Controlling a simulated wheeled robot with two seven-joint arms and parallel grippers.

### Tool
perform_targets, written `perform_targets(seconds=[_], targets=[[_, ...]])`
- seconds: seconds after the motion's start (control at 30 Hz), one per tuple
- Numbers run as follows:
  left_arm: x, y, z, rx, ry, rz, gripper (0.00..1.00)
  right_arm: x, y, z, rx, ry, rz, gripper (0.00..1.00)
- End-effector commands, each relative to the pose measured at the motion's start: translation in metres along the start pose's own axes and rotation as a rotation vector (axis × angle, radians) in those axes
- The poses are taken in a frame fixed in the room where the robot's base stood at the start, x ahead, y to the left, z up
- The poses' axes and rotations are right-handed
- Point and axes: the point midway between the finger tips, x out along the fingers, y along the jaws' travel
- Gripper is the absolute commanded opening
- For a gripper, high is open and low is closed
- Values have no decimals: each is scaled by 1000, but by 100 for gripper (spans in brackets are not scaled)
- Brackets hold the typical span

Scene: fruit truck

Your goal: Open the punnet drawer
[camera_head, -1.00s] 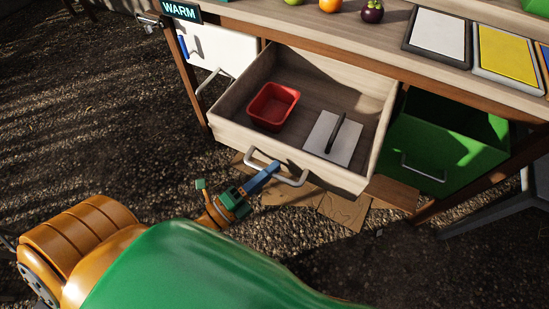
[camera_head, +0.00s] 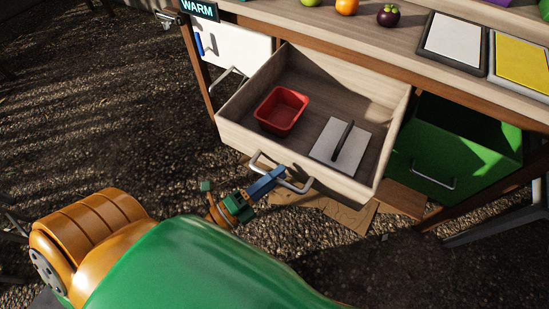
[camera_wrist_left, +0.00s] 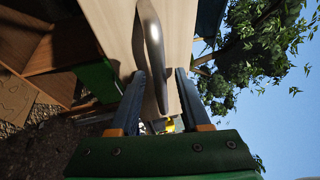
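The punnet drawer (camera_head: 375,125) is pulled far out of the wooden stand. A red punnet (camera_head: 281,110) sits inside it at the left, and a white panel with a dark handle (camera_head: 332,143) lies at the right. The drawer's metal bar handle (camera_head: 300,187) is on its front. My left gripper (camera_head: 264,184) is at this handle. In the left wrist view my left gripper (camera_wrist_left: 160,80) has its fingers apart, with the handle (camera_wrist_left: 153,45) passing between them. I cannot tell whether a finger touches it. My right gripper is out of view.
A green bin with a handle (camera_head: 432,166) is right of the drawer, and a white front (camera_head: 230,45) is to its left. Fruit and framed panels (camera_head: 452,38) are on the counter (camera_head: 300,14). Flattened cardboard (camera_head: 345,210) lies on the gravel below.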

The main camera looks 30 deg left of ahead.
Motion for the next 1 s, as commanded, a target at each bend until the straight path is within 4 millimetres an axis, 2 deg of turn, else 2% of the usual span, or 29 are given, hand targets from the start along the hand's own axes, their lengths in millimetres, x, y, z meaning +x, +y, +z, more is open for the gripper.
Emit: perform_targets(seconds=[0.17, 0.4, 0.5, 0.93, 1.0], targets=[[-8, 1, 0, -1, 0, 2, 47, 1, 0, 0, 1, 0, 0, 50], [-57, 2, 0, -1, 0, 4, 47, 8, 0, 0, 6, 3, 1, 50], [-68, 2, 0, -1, 0, 2, 47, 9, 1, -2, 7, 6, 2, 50], [-71, 0, 0, -1, 0, 1, 47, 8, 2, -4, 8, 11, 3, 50], [-71, 11, 3, -37, -20, 35, 47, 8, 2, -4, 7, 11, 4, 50]])
